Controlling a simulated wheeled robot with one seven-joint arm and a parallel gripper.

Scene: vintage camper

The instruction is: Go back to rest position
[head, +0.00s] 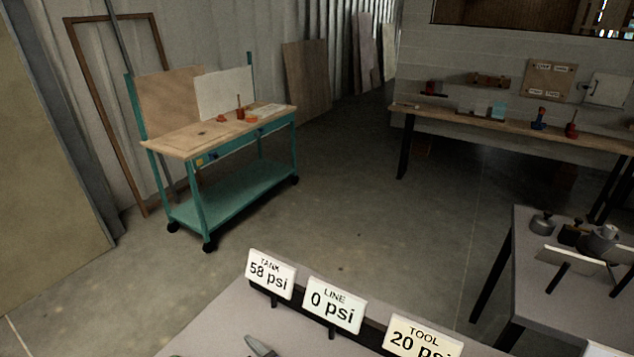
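My gripper cannot be made out in the head view. A grey pointed shape (260,346) shows at the bottom edge on the near grey surface (215,326); most of it is cut off, and I cannot tell what it is. Three white signs stand along that surface's far edge: "TANK 58 psi" (270,274), "LINE 0 psi" (335,305) and "TOOL 20 psi" (422,338). The last is cut off at the bottom.
A teal wheeled workbench (228,199) stands at the left. A long wooden bench (460,117) runs along the back right wall. A grey table (530,225) with metal items is at the right. The concrete floor (350,210) between them is clear.

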